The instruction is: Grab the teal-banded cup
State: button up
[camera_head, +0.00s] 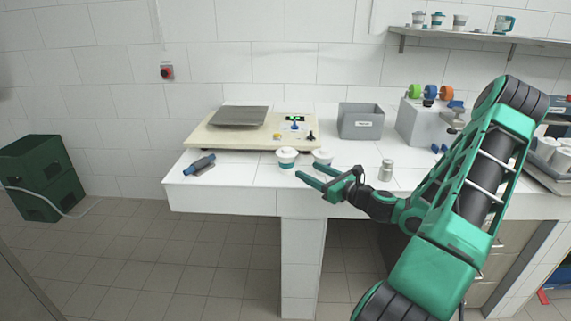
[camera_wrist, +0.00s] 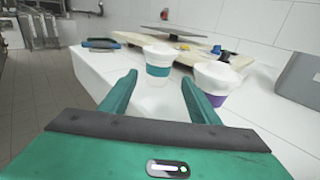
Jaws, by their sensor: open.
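The teal-banded cup (camera_head: 287,158) is white and stands upright on the white counter, near its front edge. In the wrist view the teal-banded cup (camera_wrist: 158,62) is ahead of the fingers, roughly between their lines and a little beyond the tips. A second white cup (camera_head: 322,157) stands to its right; the wrist view shows a purple band on this cup (camera_wrist: 215,82). My gripper (camera_head: 305,177) is open and empty, at the counter's front edge. Its two teal fingers show in the wrist view (camera_wrist: 158,82), apart from both cups. The second cup is close to the right finger.
A beige board (camera_head: 225,136) with a grey plate and small knobs lies behind the cups. A grey bin (camera_head: 361,121) is at the back. A metal canister (camera_head: 385,170) stands to the right. A dark blue item (camera_head: 199,164) lies at left, with clear counter between.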

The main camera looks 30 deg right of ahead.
aim_at(292, 163)
jog(key=x, duration=0.9)
jog(key=shift+w+a+f, duration=0.1)
jog(key=shift+w+f, duration=0.1)
jog(key=shift+w, duration=0.05)
jog(key=c, duration=0.9)
